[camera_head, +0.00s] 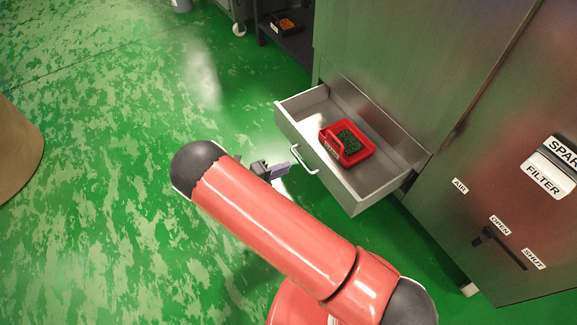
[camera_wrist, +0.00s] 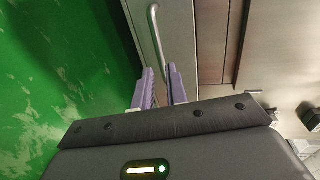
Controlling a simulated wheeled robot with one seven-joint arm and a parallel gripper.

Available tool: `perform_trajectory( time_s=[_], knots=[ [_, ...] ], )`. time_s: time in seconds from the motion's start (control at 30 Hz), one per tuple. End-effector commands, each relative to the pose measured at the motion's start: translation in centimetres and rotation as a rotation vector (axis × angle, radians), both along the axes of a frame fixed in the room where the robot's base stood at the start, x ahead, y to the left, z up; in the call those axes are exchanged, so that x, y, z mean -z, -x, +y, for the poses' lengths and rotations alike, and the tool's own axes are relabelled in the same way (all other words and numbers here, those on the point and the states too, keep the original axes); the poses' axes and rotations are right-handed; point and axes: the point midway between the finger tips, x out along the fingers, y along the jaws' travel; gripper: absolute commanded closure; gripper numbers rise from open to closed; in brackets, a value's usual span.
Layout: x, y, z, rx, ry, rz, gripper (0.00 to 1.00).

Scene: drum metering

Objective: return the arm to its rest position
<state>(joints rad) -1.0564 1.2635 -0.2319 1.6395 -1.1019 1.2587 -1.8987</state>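My red arm crosses the lower middle of the head view. My gripper (camera_head: 279,171) is just left of the open drawer's front, near its bar handle (camera_head: 304,160). In the wrist view the two purple-grey fingers of my gripper (camera_wrist: 161,88) stand apart with a gap between them. Nothing is held in the gap. The handle (camera_wrist: 157,35) shows beyond the fingertips, and the fingers look clear of it. The rest of my wrist is partly hidden behind the arm in the head view.
The drawer (camera_head: 349,197) is pulled out of a steel cabinet (camera_head: 415,60) and holds a red bin (camera_head: 367,153) with dark green granules. A lever (camera_head: 490,236) sits between OPEN and SHUT labels. Green floor (camera_head: 100,200) is free to the left; a tan rounded object (camera_head: 15,150) stands at the far left.

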Motion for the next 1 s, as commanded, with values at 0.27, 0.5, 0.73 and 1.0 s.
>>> perform_trajectory(
  time_s=[0.27,0.5,0.73,1.0],
  knots=[
    [0.0,0.0,0.0,0.000,0.000,0.000,0.85],
    [-0.1,0.0,0.0,0.002,-0.002,-0.001,0.85],
    [-4.8,-0.6,-2.1,0.180,-0.196,-0.116,0.85],
    [-15.9,0.4,-8.5,0.698,-0.673,-0.491,0.85]
  ],
)
